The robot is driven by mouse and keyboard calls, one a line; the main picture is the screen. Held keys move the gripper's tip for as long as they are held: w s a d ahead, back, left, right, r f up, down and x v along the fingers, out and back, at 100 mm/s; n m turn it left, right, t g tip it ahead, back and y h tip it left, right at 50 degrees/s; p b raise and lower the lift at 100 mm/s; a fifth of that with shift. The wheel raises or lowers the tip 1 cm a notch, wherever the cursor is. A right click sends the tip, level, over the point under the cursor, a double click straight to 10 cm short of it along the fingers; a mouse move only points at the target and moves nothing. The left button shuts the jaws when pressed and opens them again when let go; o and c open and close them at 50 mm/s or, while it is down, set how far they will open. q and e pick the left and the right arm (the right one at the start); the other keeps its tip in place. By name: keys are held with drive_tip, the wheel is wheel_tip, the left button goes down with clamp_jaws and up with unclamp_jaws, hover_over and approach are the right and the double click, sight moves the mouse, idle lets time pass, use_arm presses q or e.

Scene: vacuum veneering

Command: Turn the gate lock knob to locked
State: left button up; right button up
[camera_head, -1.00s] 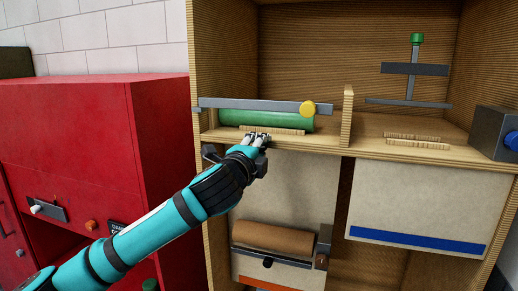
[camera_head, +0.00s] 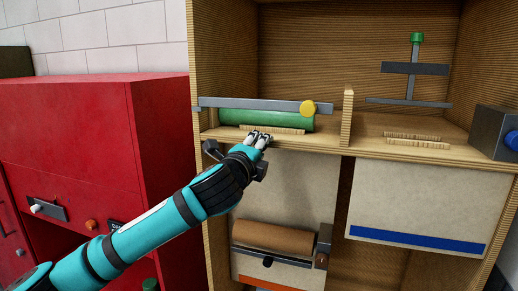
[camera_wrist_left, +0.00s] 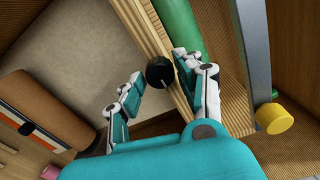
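A round black knob (camera_wrist_left: 158,72) with a pale mark shows in the left wrist view, on the front edge of the wooden shelf. I take it to be the gate lock knob. In the head view my gripper seems to hide it. My left gripper (camera_head: 258,139) is at the shelf's front edge. In the left wrist view its fingers (camera_wrist_left: 160,70) are apart, one on each side of the black knob; contact is not clear. A grey gate bar (camera_head: 250,105) with a yellow knob (camera_head: 308,108) crosses above the shelf. My right gripper is not in view.
A green roll (camera_head: 280,121) lies behind the bar. A wooden divider (camera_head: 347,115) stands to its right. Below hangs a panel with a brown roll (camera_head: 272,238). A red cabinet (camera_head: 90,130) stands at the left, beside my arm. A grey box with a blue knob (camera_head: 511,140) is at the right.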

use_arm(q)
drive_tip(key=shift+o, duration=1.2)
drive_tip(key=shift+s, duration=0.15)
drive_tip(key=v, duration=1.1)
drive_tip(key=shift+s, duration=0.35)
drive_tip(key=shift+a, duration=0.1)
